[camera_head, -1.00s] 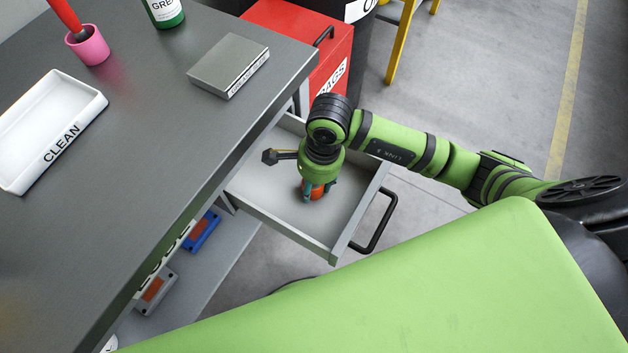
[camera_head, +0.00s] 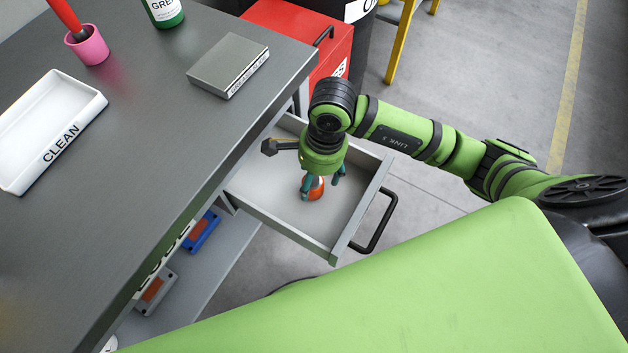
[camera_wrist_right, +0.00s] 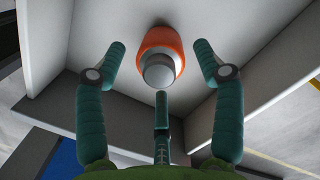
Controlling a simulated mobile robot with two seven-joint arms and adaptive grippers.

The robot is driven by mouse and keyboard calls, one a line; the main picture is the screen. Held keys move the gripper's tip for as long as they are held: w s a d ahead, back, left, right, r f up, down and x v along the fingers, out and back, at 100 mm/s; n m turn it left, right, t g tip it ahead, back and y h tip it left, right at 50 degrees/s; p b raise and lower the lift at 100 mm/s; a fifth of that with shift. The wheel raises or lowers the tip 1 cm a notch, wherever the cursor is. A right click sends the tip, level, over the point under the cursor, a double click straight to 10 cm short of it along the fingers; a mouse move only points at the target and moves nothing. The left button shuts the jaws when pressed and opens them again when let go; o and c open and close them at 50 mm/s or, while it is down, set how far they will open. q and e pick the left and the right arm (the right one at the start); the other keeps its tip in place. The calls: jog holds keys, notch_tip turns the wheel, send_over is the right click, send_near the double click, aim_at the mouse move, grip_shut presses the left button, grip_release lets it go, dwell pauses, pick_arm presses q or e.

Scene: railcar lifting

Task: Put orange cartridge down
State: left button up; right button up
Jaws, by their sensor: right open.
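The orange cartridge (camera_head: 312,188) stands on the floor of the open drawer (camera_head: 345,236). In the right wrist view the cartridge (camera_wrist_right: 160,57) shows an orange body with a grey rounded cap facing the camera. My right gripper (camera_head: 324,180) is just above it, pointing down into the drawer. Its teal fingers are spread, with gaps on both sides of the cartridge in the wrist view (camera_wrist_right: 162,62). The gripper partly hides the cartridge in the head view. My left gripper is not in view.
The drawer has a black handle (camera_head: 376,222) at its front. The grey workbench (camera_head: 140,130) on the left bears a white CLEAN tray (camera_head: 20,150), a grey box (camera_head: 228,64) and a pink cup (camera_head: 88,46). A red cabinet (camera_head: 300,30) stands behind the drawer.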

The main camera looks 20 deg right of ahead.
aim_at(320, 179)
notch_tip(320, 179, up, 9)
jog(key=d, duration=0.1)
jog(key=shift+d+f, duration=0.1)
dwell(0.4)
